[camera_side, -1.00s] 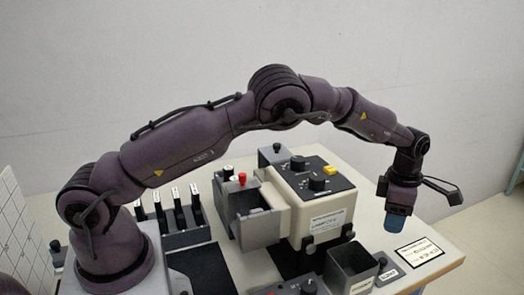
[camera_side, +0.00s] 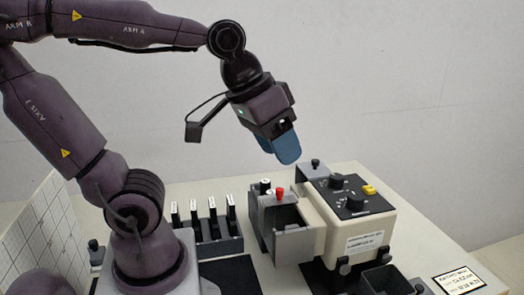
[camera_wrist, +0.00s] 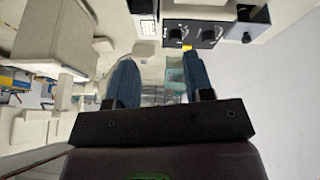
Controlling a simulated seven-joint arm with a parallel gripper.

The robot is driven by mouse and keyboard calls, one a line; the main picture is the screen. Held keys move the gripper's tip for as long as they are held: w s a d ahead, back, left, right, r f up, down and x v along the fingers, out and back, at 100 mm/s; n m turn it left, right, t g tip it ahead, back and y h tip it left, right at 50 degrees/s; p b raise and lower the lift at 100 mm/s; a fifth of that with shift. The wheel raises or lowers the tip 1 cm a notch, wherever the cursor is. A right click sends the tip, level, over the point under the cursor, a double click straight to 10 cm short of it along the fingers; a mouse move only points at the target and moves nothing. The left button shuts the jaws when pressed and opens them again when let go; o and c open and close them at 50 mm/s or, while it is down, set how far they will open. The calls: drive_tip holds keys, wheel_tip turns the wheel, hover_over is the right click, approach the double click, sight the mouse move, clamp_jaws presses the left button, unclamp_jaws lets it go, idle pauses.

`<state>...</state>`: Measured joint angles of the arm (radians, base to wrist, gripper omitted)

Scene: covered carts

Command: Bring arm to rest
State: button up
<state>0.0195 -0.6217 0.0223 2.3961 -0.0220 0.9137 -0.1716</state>
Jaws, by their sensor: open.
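My gripper (camera_side: 284,148) hangs in the air in the side view, tilted down to the right, with blue fingers. It is above and behind the open grey drawer of the cream machine (camera_side: 383,222), touching nothing that I can see. In the wrist view my gripper (camera_wrist: 162,82) shows its two blue fingers spread apart with nothing between them. My arm is folded back, with its elbow raised at the upper left.
The machine has black knobs and a yellow button (camera_side: 369,190). Its grey drawer (camera_side: 297,239) is pulled out, beside a red knob (camera_side: 280,194). A rack (camera_side: 217,247) holds several black cartridges. A white grid panel (camera_side: 45,235) stands at left. Air around my gripper is clear.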

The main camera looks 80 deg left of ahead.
drive_tip(key=s+m, duration=0.1)
drive_tip(key=s+f+m, duration=0.1)
drive_tip(key=shift+s+a+f, duration=0.1)
drive_tip(key=shift+s, duration=0.2)
idle(1.1)
